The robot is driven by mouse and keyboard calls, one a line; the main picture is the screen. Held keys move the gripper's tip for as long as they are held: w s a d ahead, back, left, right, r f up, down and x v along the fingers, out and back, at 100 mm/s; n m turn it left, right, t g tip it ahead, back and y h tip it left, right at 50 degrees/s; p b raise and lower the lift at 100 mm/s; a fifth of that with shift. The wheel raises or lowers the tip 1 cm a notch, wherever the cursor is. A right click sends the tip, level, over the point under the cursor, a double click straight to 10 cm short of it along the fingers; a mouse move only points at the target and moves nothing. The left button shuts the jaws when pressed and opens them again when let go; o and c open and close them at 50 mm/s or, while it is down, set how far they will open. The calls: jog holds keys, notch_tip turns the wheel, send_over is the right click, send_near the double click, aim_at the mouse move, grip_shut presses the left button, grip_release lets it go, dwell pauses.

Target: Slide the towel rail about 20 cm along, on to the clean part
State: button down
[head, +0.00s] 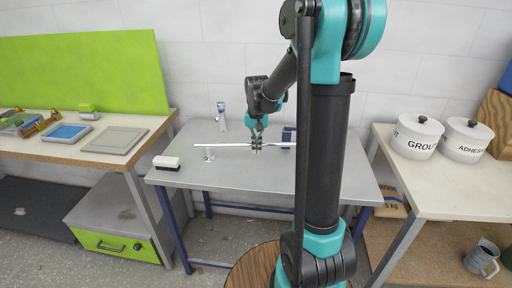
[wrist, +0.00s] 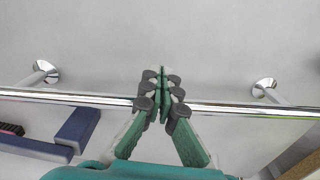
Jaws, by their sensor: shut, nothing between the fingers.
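The towel rail (head: 226,145) is a thin shiny bar running left to right over the grey metal table (head: 190,180). In the wrist view the rail (wrist: 230,107) crosses the whole picture, with a post and round foot on each side, the left foot (wrist: 46,72) and the right foot (wrist: 265,88). My gripper (head: 257,149) is at the rail between the two posts. In the wrist view its fingertips (wrist: 162,72) are together and reach across the rail, with nothing held. I cannot tell whether they touch it. No clean or dirty part can be told apart.
A blue block (head: 288,134) stands by the rail's right end. A white-and-black brush (head: 166,162) lies at the table's left edge, and a tube (head: 221,116) stands at the back. White tubs (head: 416,138) are on the right bench. The table's front is clear.

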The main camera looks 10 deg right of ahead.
jog(key=shift+w+d, duration=0.2)
jog(key=shift+w, duration=0.45)
jog(key=shift+w, duration=0.1)
jog(key=shift+w+d, duration=0.3)
jog(key=shift+w, duration=0.5)
jog(key=shift+s, duration=0.15)
